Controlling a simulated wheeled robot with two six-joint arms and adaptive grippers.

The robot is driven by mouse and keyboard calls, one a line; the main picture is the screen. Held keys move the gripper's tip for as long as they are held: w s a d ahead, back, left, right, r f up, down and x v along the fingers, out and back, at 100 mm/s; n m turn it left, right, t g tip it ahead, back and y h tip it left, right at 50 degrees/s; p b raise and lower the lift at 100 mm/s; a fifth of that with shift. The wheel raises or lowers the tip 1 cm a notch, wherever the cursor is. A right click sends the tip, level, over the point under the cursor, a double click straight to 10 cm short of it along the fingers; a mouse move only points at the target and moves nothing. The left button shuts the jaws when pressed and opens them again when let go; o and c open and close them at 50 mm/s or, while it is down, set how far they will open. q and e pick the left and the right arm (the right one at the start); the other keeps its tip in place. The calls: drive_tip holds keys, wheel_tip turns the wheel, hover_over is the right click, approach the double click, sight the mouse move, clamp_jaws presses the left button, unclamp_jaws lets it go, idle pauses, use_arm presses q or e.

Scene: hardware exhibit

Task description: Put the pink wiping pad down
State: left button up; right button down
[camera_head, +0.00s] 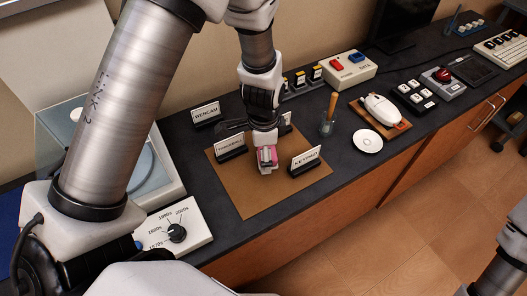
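The pink wiping pad (273,157) is small and sits at the tips of my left gripper (266,157), over the brown mat (252,200). The gripper points down and appears shut on the pad, with pink showing at the sides of the fingers. The fingers hide part of the pad. I cannot tell whether the pad touches the mat. Part of my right arm shows at the lower right, but its gripper is out of view.
Label stands reading WEBCAM (206,112) and KEYPAD (305,160) stand close around the gripper, with another at its left (230,148). The mat's front part is clear.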

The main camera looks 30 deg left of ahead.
use_arm(q)
drive_tip(key=shift+r, duration=0.35)
wheel_tip(320, 180, up, 12)
drive_tip(key=shift+f, duration=0.25)
drive_tip(key=shift+c, duration=0.3)
drive_tip(key=f+n+p, duration=0.1)
drive_tip(key=n, duration=0.5)
drive_tip(key=f+n+p, duration=0.1)
drive_tip(key=n, duration=0.5)
drive_tip(key=d+f+n+p, duration=0.1)
drive_tip(key=n, duration=0.5)
drive_tip(key=shift+w+f, duration=0.15)
drive_tip(key=shift+w, duration=0.25)
wheel_tip(320, 180, down, 10)
drive_tip(key=shift+s+a+r, duration=0.1)
drive_tip(key=shift+a+r, duration=0.05)
drive_tip(key=shift+r, duration=0.1)
drive_tip(key=shift+c, duration=0.3)
drive_tip(key=shift+r, duration=0.1)
drive_tip(key=c, duration=1.1)
